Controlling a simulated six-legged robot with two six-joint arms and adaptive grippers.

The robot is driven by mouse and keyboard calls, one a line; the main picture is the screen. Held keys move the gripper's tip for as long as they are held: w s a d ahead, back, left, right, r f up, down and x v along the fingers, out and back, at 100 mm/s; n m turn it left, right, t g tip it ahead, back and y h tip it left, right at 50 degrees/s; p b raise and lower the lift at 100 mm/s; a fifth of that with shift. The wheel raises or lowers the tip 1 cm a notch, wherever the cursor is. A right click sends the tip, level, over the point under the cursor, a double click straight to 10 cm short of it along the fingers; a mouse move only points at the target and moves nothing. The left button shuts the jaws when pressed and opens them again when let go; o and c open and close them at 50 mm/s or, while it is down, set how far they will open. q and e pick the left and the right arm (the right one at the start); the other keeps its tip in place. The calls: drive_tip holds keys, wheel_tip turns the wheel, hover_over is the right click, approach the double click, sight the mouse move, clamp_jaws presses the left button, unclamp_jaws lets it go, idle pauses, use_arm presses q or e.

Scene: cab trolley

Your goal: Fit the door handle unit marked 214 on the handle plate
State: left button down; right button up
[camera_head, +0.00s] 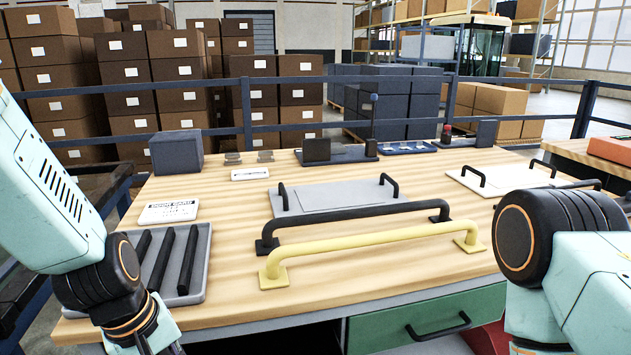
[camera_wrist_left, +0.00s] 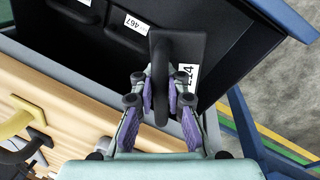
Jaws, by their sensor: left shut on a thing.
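In the left wrist view my left gripper (camera_wrist_left: 166,98) is shut on a black door handle unit (camera_wrist_left: 190,48), its purple finger pads on either side of the grip bar. A white label on its plate, turned sideways and partly covered by a finger, seems to read 214. Below it is a dark crate (camera_wrist_left: 238,58) with another black unit marked 467 (camera_wrist_left: 135,24). The head view does not show the left gripper's fingers. The right gripper is out of view. I cannot tell for sure which fixture on the bench (camera_head: 230,215) is the handle plate.
A grey board with black end handles (camera_head: 335,197), a black rail (camera_head: 350,228) and a yellow rail (camera_head: 370,245) lie mid-bench. A grey tray (camera_head: 203,270) holds black bars. A door card (camera_head: 169,211) lies behind it. A dark fixture (camera_head: 336,153) stands at the back.

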use_arm(q)
drive_tip(key=m, duration=0.1)
drive_tip(key=d+f+m, duration=0.1)
drive_tip(key=m, duration=0.1)
drive_tip(key=s+m, duration=0.1)
drive_tip(key=shift+d+f+m+g+h, duration=0.25)
drive_tip(key=shift+d+m+g+h, duration=0.05)
drive_tip(key=shift+m+g, duration=0.1)
drive_tip(key=shift+s+d+f+m+g, duration=0.15)
drive_tip(key=shift+s+d+f+m, duration=0.1)
drive_tip(key=shift+m, duration=0.6)
drive_tip(key=shift+s+d+f+m+g, duration=0.15)
drive_tip(key=shift+d+f+m, duration=0.1)
drive_tip(key=shift+m, duration=0.6)
drive_tip(key=shift+r, duration=0.1)
